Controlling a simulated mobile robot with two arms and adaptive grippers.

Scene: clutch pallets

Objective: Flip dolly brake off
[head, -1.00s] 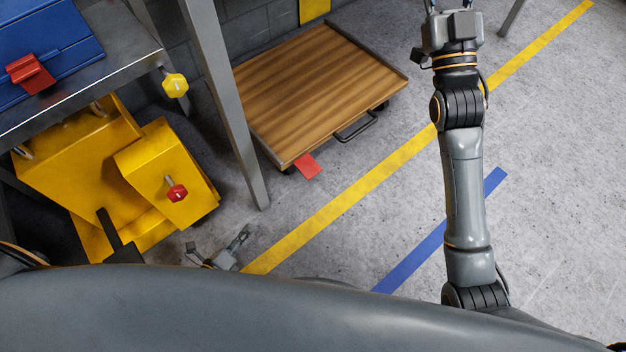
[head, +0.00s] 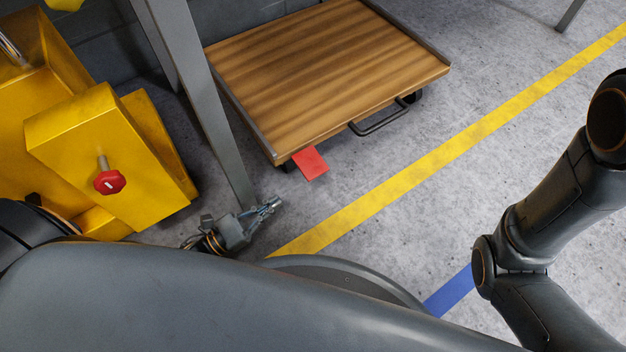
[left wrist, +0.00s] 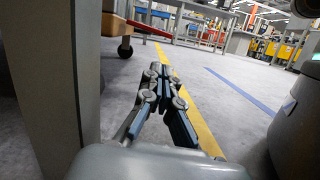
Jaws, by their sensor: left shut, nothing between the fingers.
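The dolly (head: 320,75) has a wooden deck with a grey rim and stands on the floor at the top centre of the head view. A red brake pedal (head: 311,163) sticks out low from its near corner, beside a dark caster. My left gripper (head: 275,203) is low near the floor, below and left of the pedal and apart from it. In the left wrist view my left gripper (left wrist: 165,72) is shut and empty, with floor beyond it. My right gripper is outside the view.
A grey table leg (head: 215,120) stands just left of the dolly, close to my left gripper. A yellow machine (head: 110,140) with a red knob (head: 109,181) is at the left. A black handle (head: 380,118) juts from the dolly. Floor to the right is clear, with a yellow line (head: 450,150).

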